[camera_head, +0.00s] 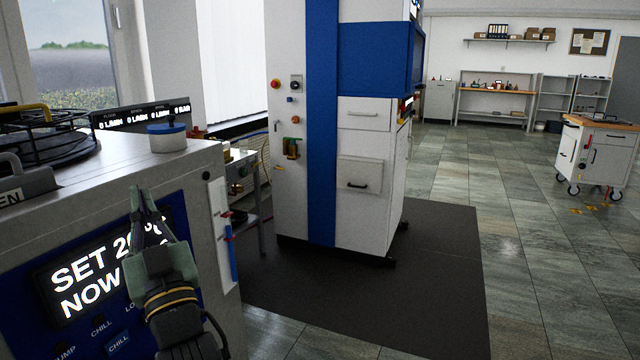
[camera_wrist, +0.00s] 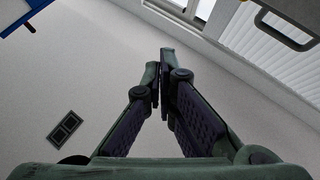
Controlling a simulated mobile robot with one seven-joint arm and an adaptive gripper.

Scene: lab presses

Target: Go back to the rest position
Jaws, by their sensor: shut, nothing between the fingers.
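My gripper (camera_head: 142,190) is raised at the lower left of the head view, with its fingers pointing up. It stands in front of the chiller (camera_head: 90,262) and covers part of its lit display, which reads SET and NOW. In the wrist view my gripper (camera_wrist: 163,60) has its two fingertips together, with nothing between them. Whether it touches the chiller front cannot be told.
A tall white and blue press cabinet (camera_head: 322,130) stands on a dark mat (camera_head: 440,270) in the middle. A wheeled cart (camera_head: 598,150) is at the right. A round blue-lidded container (camera_head: 167,136) sits on the chiller top.

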